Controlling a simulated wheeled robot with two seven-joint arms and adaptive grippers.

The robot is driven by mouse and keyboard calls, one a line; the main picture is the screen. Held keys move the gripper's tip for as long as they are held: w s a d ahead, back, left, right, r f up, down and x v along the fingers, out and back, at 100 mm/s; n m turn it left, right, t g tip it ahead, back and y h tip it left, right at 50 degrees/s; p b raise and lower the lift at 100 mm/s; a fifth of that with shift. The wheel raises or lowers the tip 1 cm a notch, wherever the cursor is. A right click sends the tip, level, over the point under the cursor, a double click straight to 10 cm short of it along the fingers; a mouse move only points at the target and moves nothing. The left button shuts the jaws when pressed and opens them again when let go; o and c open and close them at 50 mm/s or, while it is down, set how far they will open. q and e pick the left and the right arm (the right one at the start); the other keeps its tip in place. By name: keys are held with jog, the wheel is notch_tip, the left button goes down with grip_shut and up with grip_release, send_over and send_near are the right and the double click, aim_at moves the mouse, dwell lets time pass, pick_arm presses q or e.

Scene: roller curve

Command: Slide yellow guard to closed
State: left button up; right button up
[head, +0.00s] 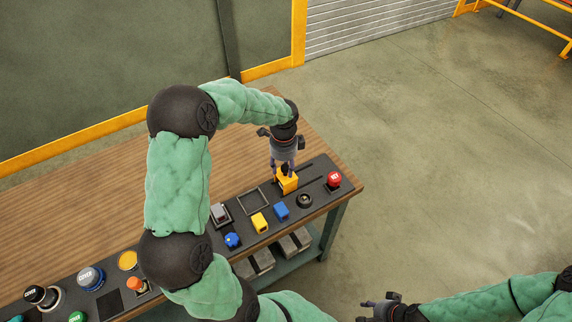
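The yellow guard (288,184) is a small upright block on the dark panel, near the panel's right end. A dark slot (308,165) runs from beside it toward the upper right. My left gripper (284,171) points down right over the guard, with its fingers at the guard's top. A dark part shows between the fingers. Whether they press on the guard cannot be told. My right gripper (364,311) is low in the view, off the table, with its fingers apart and empty.
The dark control panel (223,198) lies along the wooden table's front edge (349,192). The table behind is clear.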

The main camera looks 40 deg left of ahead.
pick_arm(q)
jog(key=shift+w+r, duration=0.1)
notch_tip(320, 180, up, 12)
dwell(0.7)
dwell(0.5)
